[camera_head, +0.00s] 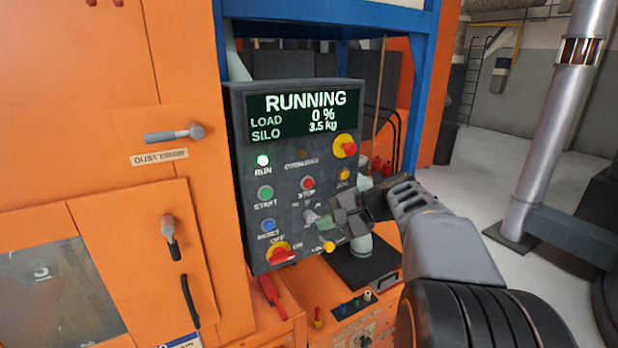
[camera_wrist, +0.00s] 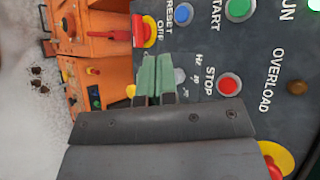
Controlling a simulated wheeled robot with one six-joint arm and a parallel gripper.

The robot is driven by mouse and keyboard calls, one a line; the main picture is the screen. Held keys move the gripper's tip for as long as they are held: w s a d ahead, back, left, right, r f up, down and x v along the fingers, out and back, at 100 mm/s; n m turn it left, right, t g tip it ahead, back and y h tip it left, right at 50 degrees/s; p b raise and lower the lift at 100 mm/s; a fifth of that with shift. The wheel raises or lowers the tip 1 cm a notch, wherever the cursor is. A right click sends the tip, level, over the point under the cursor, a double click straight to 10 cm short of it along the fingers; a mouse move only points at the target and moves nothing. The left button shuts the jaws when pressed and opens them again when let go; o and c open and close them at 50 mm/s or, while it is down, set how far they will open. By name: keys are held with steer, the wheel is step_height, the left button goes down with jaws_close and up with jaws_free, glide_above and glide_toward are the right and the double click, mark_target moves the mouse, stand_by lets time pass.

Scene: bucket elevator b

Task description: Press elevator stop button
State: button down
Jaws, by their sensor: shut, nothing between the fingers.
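The control panel (camera_head: 300,165) is a dark grey box whose screen reads RUNNING, load 0 %, silo 3.5 kg. The red stop button (camera_head: 307,183) sits mid-panel above the label STOP; in the wrist view the red stop button (camera_wrist: 228,85) is right of my fingers. My gripper (camera_head: 318,222) is shut and empty, in front of the panel's lower part, below the stop button in the head view. In the wrist view my gripper (camera_wrist: 157,62) has its greenish fingertips together, near a selector knob that they partly hide. Whether the fingertips touch the panel cannot be told.
Nearby controls are the green start button (camera_head: 265,193), blue reset button (camera_head: 269,226), yellow jog button (camera_head: 343,174), red-and-yellow emergency knob (camera_head: 345,146) and red OFF/ON switch (camera_head: 282,254). An orange cabinet (camera_head: 90,150) stands left. A metal post (camera_head: 560,110) and open floor are at right.

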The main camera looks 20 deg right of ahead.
mark_target(308, 183)
steer(key=shift+m+t+y, duration=0.4)
steer(key=shift+m+t, duration=0.1)
steer(key=shift+t, duration=0.3)
steer(key=d+r, duration=0.1)
steer(key=w+d+r, duration=0.1)
steer(key=d+r, duration=0.1)
steer(key=shift+w, duration=0.25)
steer(key=shift+w+a+p, duration=0.2)
steer(key=shift+w+p, duration=0.4)
steer(key=shift+w, duration=0.85)
steer(key=shift+w+a+p, duration=0.15)
steer(key=shift+w+p, duration=0.45)
steer(key=shift+w, duration=0.85)
steer(key=shift+w+a+p, duration=0.2)
steer(key=shift+w+p, duration=0.4)
steer(key=shift+w, duration=0.85)
steer(key=shift+w, duration=0.25)
steer(key=shift+w, duration=0.2)
